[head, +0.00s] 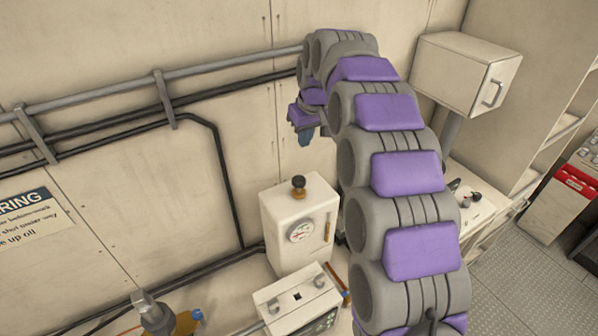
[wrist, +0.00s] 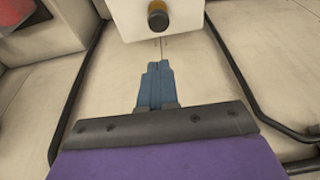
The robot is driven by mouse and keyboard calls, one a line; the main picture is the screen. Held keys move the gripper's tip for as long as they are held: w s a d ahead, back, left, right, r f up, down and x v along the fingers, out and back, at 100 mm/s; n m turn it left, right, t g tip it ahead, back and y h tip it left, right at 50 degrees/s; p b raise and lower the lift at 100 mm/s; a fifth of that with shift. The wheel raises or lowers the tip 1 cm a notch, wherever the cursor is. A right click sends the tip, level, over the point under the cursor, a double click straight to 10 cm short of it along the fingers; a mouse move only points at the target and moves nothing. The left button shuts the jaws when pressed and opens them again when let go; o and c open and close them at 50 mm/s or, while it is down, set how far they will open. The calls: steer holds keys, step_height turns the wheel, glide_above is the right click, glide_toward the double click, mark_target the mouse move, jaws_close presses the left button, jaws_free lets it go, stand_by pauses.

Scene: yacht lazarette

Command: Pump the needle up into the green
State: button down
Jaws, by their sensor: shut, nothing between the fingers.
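A white pump box (head: 290,255) stands against the wall in the head view. It has a round gauge (head: 300,231) on its front and a dark knob with an orange-brown collar (head: 298,186) on top. The needle is too small to read. In the wrist view the knob (wrist: 158,16) shows at the top middle, on the white box (wrist: 190,22). My gripper (wrist: 157,68) has blue fingers, shut and empty, pointing toward the knob but apart from it. In the head view my gripper (head: 305,138) hangs above and slightly right of the knob, partly hidden by my arm.
Pipes (head: 215,70) run along the left wall, with a warning sign (head: 28,217) below. A white case (head: 298,300) stands in front of the pump box. A wall cabinet (head: 465,70) hangs at upper right.

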steer(key=shift+a, duration=0.2)
glide_toward(297, 178)
steer(key=x, duration=0.5)
steer(key=shift+w+a, duration=0.15)
steer(key=shift+w, duration=0.05)
steer(key=shift+f, duration=0.8)
